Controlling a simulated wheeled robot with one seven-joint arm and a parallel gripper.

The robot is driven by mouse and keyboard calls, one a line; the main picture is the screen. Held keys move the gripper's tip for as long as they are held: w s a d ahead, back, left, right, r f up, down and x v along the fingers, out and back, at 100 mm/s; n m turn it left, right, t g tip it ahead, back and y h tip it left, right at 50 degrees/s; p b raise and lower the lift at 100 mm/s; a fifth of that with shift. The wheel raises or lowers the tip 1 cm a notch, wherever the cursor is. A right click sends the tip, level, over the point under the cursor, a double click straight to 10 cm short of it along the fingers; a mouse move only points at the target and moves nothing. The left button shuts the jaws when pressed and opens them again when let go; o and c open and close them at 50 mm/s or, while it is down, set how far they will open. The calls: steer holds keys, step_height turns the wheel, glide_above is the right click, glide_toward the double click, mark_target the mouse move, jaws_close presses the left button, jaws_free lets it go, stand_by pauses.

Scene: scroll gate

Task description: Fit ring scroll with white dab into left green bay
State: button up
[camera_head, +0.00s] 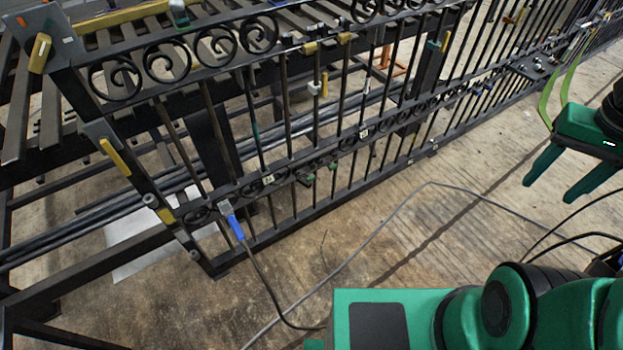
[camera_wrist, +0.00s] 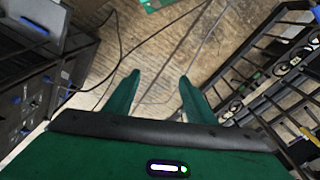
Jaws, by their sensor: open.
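A black gate (camera_head: 290,130) of upright bars and scrollwork leans across the head view. C-shaped scrolls (camera_head: 217,40) fill its upper band; small rings and scrolls (camera_head: 363,133) run along its lower band. Small white patches show on that band, but I cannot tell which piece is the ring scroll with the white dab. Small green marks (camera_head: 310,176) show near the lower band; I cannot make out the left green bay. My gripper (camera_head: 548,192) is open and empty at the right, apart from the gate. Its two green fingers also show in the wrist view (camera_wrist: 158,80).
A blue-handled clamp with a cable (camera_head: 233,224) grips the gate's lower left. Yellow clamps (camera_head: 115,157) sit on the left frame. A dark rack (camera_head: 25,110) stands behind. Cables cross the concrete floor (camera_head: 400,230), which is otherwise clear. Dark cabinets (camera_wrist: 30,90) stand left in the wrist view.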

steer(key=w+f+n+t+h, duration=0.15)
steer(key=w+f, duration=0.25)
steer(key=w, duration=1)
steer(key=w+f+n+t+h, duration=0.1)
steer(key=w+f+t, duration=0.25)
steer(key=w, duration=1.05)
steer(key=w+a+f+n+t+y, duration=0.1)
steer(key=w+a+f+n+t, duration=0.1)
steer(key=w+a+f, duration=0.55)
steer(key=w+a+f+n+t+y, duration=0.1)
steer(key=w+a+f+n+t, duration=0.15)
steer(key=w+a+f, duration=0.5)
steer(key=w+a+f+n+t+y, duration=0.1)
steer(key=w+a+f+t+y, duration=0.1)
steer(key=w+a+f, duration=0.45)
steer(key=n+t+y, duration=0.3)
steer(key=n+y, duration=0.2)
steer(key=y, duration=0.4)
glide_toward(312, 179)
steer(key=x, duration=1.1)
steer(key=shift+a, duration=0.1)
